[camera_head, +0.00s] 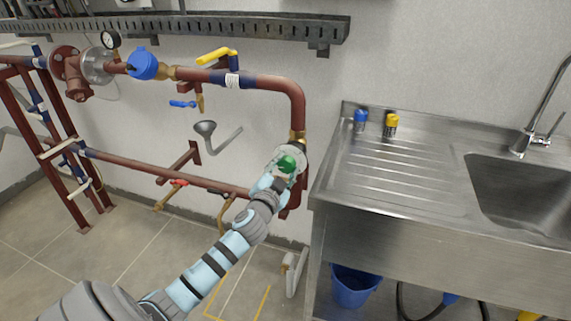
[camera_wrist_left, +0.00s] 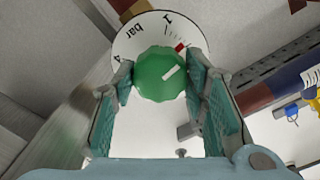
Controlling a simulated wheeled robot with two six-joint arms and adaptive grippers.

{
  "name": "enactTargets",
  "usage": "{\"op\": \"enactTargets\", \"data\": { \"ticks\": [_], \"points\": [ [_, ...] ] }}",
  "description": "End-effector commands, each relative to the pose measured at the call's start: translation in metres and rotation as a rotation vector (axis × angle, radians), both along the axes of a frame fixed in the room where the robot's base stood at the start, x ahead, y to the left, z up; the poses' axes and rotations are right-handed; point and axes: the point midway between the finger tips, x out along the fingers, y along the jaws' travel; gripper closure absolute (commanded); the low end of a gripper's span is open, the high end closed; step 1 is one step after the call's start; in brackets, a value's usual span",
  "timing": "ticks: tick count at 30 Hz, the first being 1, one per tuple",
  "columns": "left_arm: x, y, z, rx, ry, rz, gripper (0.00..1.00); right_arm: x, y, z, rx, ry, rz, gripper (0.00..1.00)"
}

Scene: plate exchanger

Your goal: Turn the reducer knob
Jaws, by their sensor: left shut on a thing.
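The reducer knob (camera_wrist_left: 160,75) is green with a white mark and sits in front of a white dial (camera_wrist_left: 138,30) lettered "bar". In the left wrist view it lies between the fingers of my left gripper (camera_wrist_left: 162,85), which is shut on it. In the head view the green knob (camera_head: 287,163) shows at the end of my left arm, just left of the sink unit, with the left gripper (camera_head: 278,175) around it. Part of the dial is hidden behind the knob and fingers. My right gripper is not in view.
A steel sink unit (camera_head: 400,195) stands close on the right, with a blue cap (camera_head: 361,117) and a yellow cap (camera_head: 391,121) on it. Red-brown pipes (camera_head: 298,100) run above and behind the arm. A grey funnel (camera_head: 206,129) is left of the knob. A blue bucket (camera_head: 354,288) is under the sink.

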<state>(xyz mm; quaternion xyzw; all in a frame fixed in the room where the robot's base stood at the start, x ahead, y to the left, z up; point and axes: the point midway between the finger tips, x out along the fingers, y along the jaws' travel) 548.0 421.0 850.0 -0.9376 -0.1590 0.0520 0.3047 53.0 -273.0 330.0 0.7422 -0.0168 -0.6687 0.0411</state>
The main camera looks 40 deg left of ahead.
Motion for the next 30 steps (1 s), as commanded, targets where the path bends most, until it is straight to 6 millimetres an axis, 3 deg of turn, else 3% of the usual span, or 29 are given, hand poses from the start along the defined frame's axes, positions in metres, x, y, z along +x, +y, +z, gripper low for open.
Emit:
{"op": "enactTargets", "data": {
  "ticks": [9,24,25,28,30],
  "points": [
    [0.0002,0.0,0.0012,0.127,0.043,0.0,0.88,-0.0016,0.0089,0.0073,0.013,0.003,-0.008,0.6],
    [0.0004,-0.0003,0.0009,0.15,0.049,-0.001,0.88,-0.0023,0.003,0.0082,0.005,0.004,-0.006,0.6],
    [0.0004,-0.0003,0.0009,0.149,0.049,-0.001,0.58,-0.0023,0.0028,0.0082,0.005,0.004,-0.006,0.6],
    [0.0004,-0.0002,0.0008,0.149,0.05,0.0,0.42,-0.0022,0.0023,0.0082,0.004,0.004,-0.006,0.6],
    [0.0003,-0.0001,0.0006,0.149,0.05,0.0,0.4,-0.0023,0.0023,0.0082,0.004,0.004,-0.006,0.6]
  ]
}}
